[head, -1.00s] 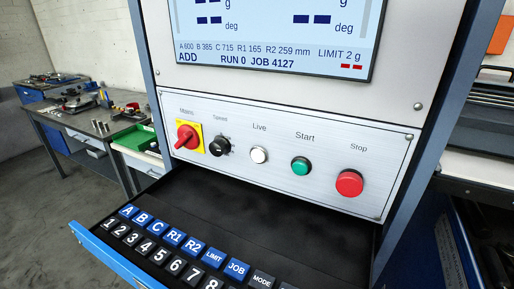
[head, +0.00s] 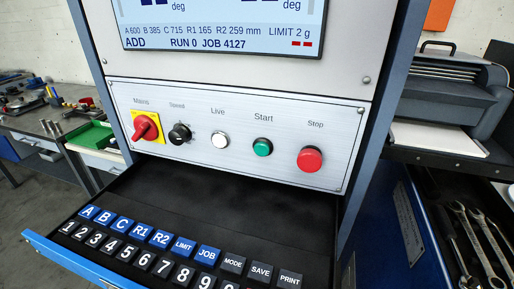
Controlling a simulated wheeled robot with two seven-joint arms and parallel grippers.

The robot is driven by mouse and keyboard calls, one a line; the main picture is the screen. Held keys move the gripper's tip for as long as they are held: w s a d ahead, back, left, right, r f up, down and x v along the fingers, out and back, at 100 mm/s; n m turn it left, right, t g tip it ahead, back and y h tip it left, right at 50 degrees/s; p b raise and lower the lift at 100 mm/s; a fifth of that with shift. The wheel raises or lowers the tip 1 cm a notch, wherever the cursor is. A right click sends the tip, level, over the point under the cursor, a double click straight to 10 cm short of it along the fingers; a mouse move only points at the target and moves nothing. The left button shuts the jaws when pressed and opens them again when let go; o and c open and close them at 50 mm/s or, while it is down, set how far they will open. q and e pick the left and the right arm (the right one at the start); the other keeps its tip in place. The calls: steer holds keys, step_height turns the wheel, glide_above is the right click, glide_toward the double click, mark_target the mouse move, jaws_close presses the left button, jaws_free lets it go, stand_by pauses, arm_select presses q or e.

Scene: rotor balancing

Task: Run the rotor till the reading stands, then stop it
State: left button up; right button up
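The control panel (head: 200,165) fills the middle of the head view. On it are the red Mains switch (head: 146,126) on a yellow plate, the black Speed knob (head: 179,134), the white Live lamp (head: 219,140), the green Start button (head: 262,148) and the red Stop button (head: 310,159). The screen (head: 220,25) above reads RUN 0, JOB 4127, ADD and LIMIT 2 g, with two small red marks; its upper part is cut off. The rotor is not in view. Neither of my grippers is in view.
An open drawer (head: 60,258) with blue and black keys juts out below the panel. A workbench (head: 50,135) with tools and a green tray stands at left. At right are a grey printer-like machine (head: 445,85) and an open drawer with wrenches (head: 480,235).

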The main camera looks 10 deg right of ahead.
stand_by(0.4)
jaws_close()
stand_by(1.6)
